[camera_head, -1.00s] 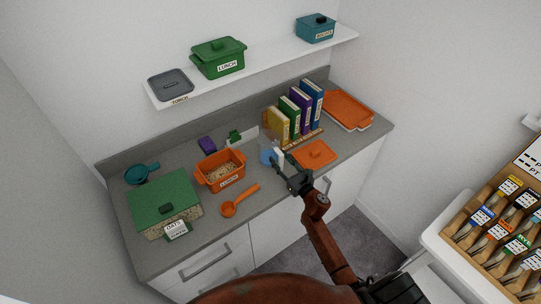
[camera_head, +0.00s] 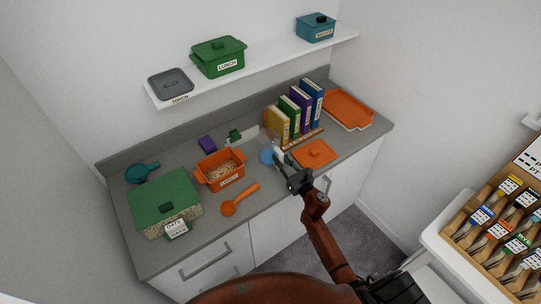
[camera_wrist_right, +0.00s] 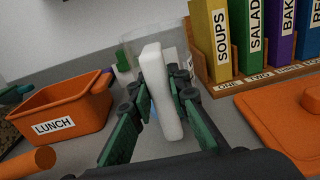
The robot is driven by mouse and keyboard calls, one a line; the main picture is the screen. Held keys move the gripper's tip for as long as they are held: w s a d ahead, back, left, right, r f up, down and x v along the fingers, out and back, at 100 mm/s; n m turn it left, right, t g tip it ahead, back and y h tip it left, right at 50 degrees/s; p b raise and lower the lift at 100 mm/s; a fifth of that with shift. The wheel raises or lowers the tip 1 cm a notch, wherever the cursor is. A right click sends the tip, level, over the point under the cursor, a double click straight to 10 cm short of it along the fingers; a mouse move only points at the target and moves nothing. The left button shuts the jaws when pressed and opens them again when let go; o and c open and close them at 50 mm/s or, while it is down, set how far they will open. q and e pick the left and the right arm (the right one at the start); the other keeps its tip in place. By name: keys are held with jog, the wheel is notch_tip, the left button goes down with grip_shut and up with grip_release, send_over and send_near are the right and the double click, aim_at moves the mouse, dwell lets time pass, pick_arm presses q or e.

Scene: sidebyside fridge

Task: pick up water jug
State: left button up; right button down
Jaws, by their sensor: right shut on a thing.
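The water jug (camera_head: 266,155) is a clear jug with blue water low inside and a white handle. It stands upright on the grey counter, between the orange lunch bin and the row of books. My right gripper (camera_head: 281,161) is shut on the jug's white handle. In the right wrist view the handle (camera_wrist_right: 161,95) runs upright between the green-padded fingers, and the jug's clear wall (camera_wrist_right: 138,40) shows behind it. I cannot tell a gap under the jug. My left gripper is not in view.
The orange lunch bin (camera_head: 221,172) is left of the jug, with an orange scoop (camera_head: 240,199) in front. Several upright books (camera_head: 294,111) stand close behind to the right. An orange lid (camera_head: 314,153) lies right of my gripper. A shelf (camera_head: 256,65) hangs above.

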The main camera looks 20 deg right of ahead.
jog(key=shift+r, duration=0.1)
dwell(0.3)
jog(key=shift+r, duration=0.25)
notch_tip(320, 180, up, 2)
jog(key=shift+r, duration=0.1)
jog(key=s+a+r+p, duration=0.3)
jog(key=s+a+r, duration=0.3)
jog(key=s+r, duration=0.4)
jog(key=shift+s+a, duration=0.35)
jog(key=shift+s, duration=0.8)
jog(key=shift+r, duration=0.1)
